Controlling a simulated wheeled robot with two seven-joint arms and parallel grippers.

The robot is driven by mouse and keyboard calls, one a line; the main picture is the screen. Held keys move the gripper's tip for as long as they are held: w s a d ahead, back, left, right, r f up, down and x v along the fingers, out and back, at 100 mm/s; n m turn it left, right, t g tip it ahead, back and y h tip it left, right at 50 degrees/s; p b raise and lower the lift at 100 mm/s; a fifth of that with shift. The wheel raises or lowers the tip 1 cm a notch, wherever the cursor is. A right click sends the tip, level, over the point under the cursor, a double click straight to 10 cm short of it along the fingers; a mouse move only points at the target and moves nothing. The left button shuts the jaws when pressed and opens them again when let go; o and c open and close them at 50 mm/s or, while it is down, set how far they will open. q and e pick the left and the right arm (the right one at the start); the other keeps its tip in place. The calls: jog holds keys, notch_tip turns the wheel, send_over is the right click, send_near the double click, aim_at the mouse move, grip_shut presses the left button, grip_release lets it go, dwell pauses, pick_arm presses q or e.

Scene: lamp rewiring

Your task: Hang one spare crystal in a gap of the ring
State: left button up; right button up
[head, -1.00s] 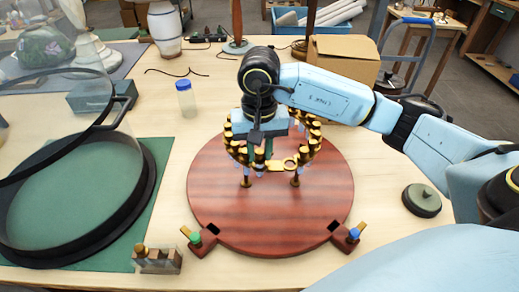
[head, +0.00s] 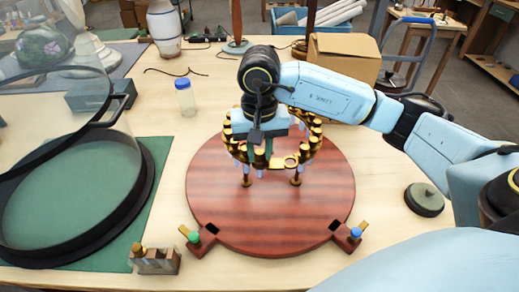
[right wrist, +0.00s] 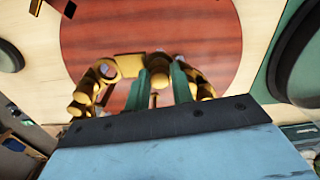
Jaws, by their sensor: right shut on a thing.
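The brass ring (head: 291,161) stands on short posts above the round red-brown wooden board (head: 320,205). Brass caps line it, and pale crystals hang under some of them. My right gripper (head: 266,150) is at the front of the ring, pointing down. In the right wrist view its green fingers (right wrist: 162,85) are shut on a small brass-capped piece (right wrist: 158,72), apparently a crystal, mostly hidden between them. I cannot tell whether it touches the ring. A small wooden rack (head: 155,262) stands at the front left, with a brass cap (head: 138,248) at its left end. My left gripper is not in view.
A large black-rimmed glass cover (head: 140,195) lies on the green mat at left. A blue-capped jar (head: 186,98) stands behind the board. A dark round lid (head: 424,199) lies at right. A cardboard box (head: 343,62) is at the back. The table front right is clear.

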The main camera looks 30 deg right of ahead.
jog(key=shift+f, duration=0.1)
jog(key=o, duration=1.1)
jog(key=shift+c, duration=0.2)
notch_tip(320, 180, up, 5)
jog(key=shift+w+p, duration=0.1)
jog(key=shift+p, duration=0.95)
jog(key=shift+r+p, duration=0.45)
jog(key=shift+r, duration=0.6)
jog(key=shift+s+f, duration=0.1)
jog(key=shift+s, duration=0.1)
